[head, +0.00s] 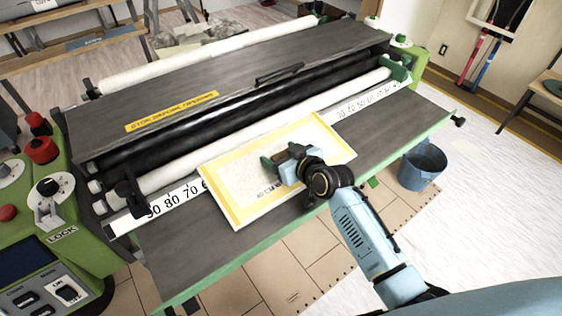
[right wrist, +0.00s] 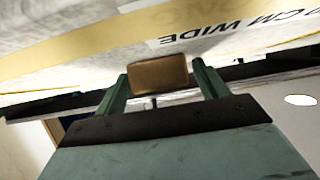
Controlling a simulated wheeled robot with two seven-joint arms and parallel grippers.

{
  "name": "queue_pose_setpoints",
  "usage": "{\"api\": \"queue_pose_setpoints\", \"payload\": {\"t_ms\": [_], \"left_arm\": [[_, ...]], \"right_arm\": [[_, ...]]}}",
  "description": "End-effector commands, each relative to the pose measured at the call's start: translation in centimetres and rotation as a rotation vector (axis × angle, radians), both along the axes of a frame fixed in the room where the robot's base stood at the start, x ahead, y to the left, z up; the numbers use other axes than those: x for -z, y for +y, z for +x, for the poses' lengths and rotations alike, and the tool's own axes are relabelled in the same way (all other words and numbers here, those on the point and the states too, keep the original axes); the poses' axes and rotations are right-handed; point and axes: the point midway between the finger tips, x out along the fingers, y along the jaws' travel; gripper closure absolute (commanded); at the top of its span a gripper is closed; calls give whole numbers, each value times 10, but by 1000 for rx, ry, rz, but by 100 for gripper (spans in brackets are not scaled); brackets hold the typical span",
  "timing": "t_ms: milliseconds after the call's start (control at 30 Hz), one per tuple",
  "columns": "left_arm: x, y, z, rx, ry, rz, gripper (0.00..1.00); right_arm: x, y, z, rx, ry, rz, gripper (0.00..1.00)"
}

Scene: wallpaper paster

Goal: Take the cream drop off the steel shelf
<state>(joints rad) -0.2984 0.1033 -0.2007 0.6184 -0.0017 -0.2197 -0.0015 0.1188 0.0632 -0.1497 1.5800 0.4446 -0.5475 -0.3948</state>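The cream drop (head: 235,176), a pale sheet with a yellow border, lies flat on the dark grey steel shelf (head: 405,125) at the front of the machine. Its front edge reaches close to the shelf's green front edge. My right gripper (head: 281,159) is over the right half of the drop and hides part of it and its lettering. In the right wrist view the drop (right wrist: 100,42) fills the top. The green fingers stand apart, with a brown block (right wrist: 158,73) showing between them; I cannot tell whether they touch it. My left gripper is out of view.
A white roller (head: 165,172) and a number scale (head: 364,108) run behind the drop. Green control housings (head: 85,225) stand at the left. A blue-grey bucket (head: 422,168) stands on the floor at right. Cardboard sheets cover the floor in front.

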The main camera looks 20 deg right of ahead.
Motion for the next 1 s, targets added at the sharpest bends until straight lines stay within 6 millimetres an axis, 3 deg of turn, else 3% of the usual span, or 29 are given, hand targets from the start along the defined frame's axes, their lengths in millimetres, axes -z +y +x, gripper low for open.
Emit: {"api": "queue_pose_setpoints", "payload": {"t_ms": [33, 333, 567, 667, 1000], "left_arm": [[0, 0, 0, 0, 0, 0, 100], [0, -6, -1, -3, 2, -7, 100], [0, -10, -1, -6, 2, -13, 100], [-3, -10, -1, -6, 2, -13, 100], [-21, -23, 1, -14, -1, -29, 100]], "right_arm": [[0, 0, 0, 0, 0, 0, 34], [0, 0, 0, 0, 0, 0, 72], [-2, 0, 0, 0, -2, 0, 72], [-12, 0, 0, -1, -4, 0, 72], [-78, 0, 0, 0, -6, 1, 72]]}}
